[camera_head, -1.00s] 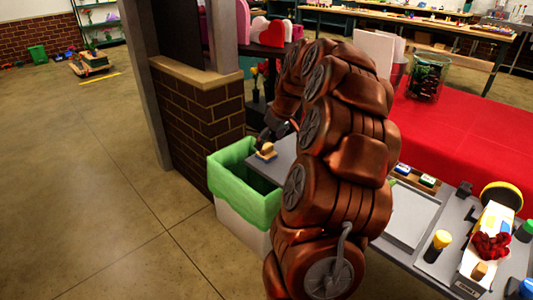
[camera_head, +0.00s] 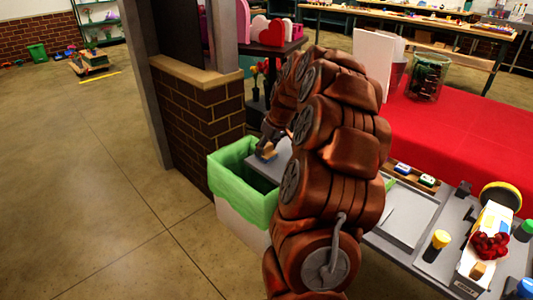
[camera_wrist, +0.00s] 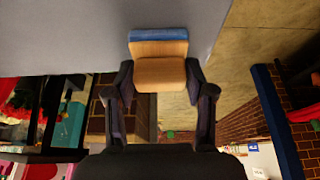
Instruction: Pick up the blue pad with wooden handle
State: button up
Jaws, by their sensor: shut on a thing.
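The blue pad with wooden handle shows in the wrist view, with its blue pad (camera_wrist: 158,34) at the top and its wooden handle (camera_wrist: 159,74) below. My gripper (camera_wrist: 160,80) is shut on the wooden handle, with a dark finger on each side of it. In the wrist view the blue pad overlaps the edge of a grey tabletop (camera_wrist: 70,35); I cannot tell whether it touches. In the head view the handle (camera_head: 267,148) is small at the corner of the tabletop, and my arm hides much of my gripper.
A bin with a green liner (camera_head: 240,190) stands just beside and below the table corner. A brick pillar (camera_head: 200,120) rises behind it. A grey tray (camera_head: 405,215) and several small items lie on the bench at right. A red-covered table (camera_head: 465,130) is behind.

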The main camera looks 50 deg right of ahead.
jog(key=shift+c, duration=1.2)
jog(key=shift+r, duration=0.1)
jog(key=shift+r, duration=1.7)
jog(key=s+a+r+b, duration=0.1)
jog(key=s+a+b, duration=0.1)
jog(key=s+a, duration=0.8)
jog(key=a, duration=0.2)
jog(key=shift+a+r, duration=0.25)
jog(key=shift+a, duration=0.05)
